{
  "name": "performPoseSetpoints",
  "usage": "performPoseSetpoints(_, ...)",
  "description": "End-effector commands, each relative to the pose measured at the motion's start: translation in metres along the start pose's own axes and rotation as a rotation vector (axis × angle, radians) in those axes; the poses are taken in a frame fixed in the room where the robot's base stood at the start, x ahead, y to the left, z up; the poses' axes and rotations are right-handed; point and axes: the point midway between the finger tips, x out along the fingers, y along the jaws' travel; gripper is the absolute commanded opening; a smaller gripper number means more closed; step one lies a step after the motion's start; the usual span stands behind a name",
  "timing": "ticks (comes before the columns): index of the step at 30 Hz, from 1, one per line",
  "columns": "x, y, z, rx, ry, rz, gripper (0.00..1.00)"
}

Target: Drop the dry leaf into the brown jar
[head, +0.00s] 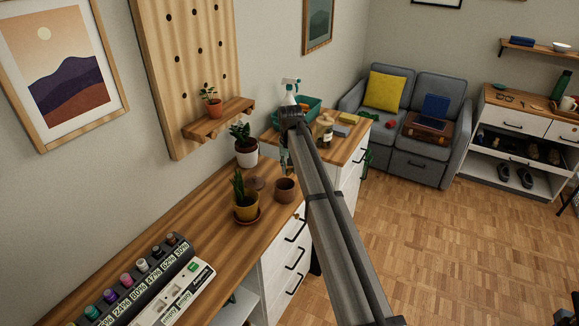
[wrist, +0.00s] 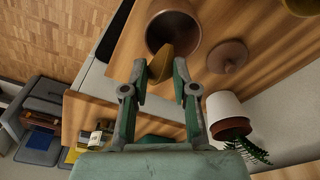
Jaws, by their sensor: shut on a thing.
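The brown jar (head: 286,191) stands open on the wooden desk, right of the potted plants in the head view. In the wrist view the jar (wrist: 153,33) shows its round mouth just beyond my fingertips. My gripper (wrist: 160,68) is shut on the dry leaf (wrist: 165,64), a yellow-brown piece between the fingertips. The leaf overlaps the near rim of the jar in that view; its exact height above it is unclear. In the head view my gripper (head: 285,160) points down just above the jar, and the leaf cannot be made out there.
A round brown lid (wrist: 228,57) lies on the desk beside the jar. A white pot (head: 246,157) with a plant and a yellow pot (head: 246,208) on a saucer stand close by. A rack of small bottles (head: 130,284) is at the desk's near end.

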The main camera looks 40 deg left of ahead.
Motion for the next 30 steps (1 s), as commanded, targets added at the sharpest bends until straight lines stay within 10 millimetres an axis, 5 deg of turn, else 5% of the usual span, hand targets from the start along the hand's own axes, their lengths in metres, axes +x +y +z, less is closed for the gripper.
performPoseSetpoints(1, 0.000, 0.000, 0.000, 0.000, 0.000, 0.000, 0.18)
performPoseSetpoints(4, 0.000, 0.000, 0.000, 0.000, 0.000, 0.000, 0.56)
performPoseSetpoints(17, -0.006, 0.000, 0.000, 0.000, 0.000, 0.000, 0.57)
performPoseSetpoints(30, -0.079, 0.000, -0.001, 0.000, 0.002, 0.000, 0.57)
